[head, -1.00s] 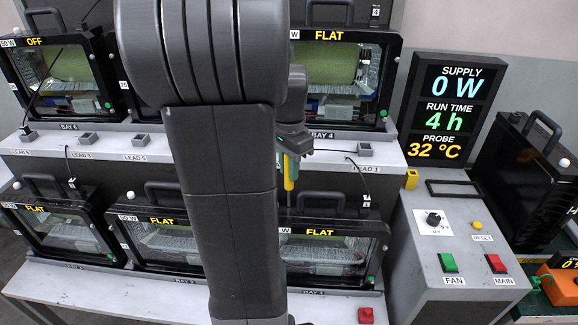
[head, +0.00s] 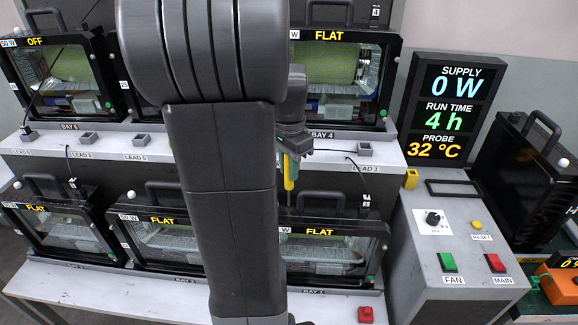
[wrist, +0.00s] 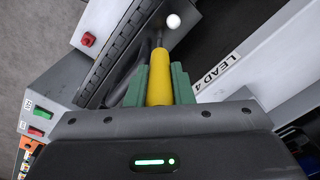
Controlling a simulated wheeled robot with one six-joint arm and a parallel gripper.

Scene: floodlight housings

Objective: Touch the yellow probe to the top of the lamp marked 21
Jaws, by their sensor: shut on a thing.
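My gripper (head: 291,160) is shut on the yellow probe (head: 289,180), which points down over the back of the lower right lamp (head: 330,255). In the wrist view, the green fingers of my gripper (wrist: 160,85) clasp the yellow probe (wrist: 158,75). Its thin dark tip reaches toward a white ball (wrist: 173,21) above the dark ribbed lamp top (wrist: 110,50); I cannot tell whether the tip touches anything. My arm hides part of the lamps. The small number tags are too small to read, so I cannot tell which lamp is 21.
More lamps stand on the upper shelf, including the upper right lamp (head: 340,75) in bay 4. A lead hangs near the LEAD 1 label. A control box (head: 455,235) with buttons and a display (head: 455,110) reading PROBE 32 °C are at the right. Carry handles rise from the lamps.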

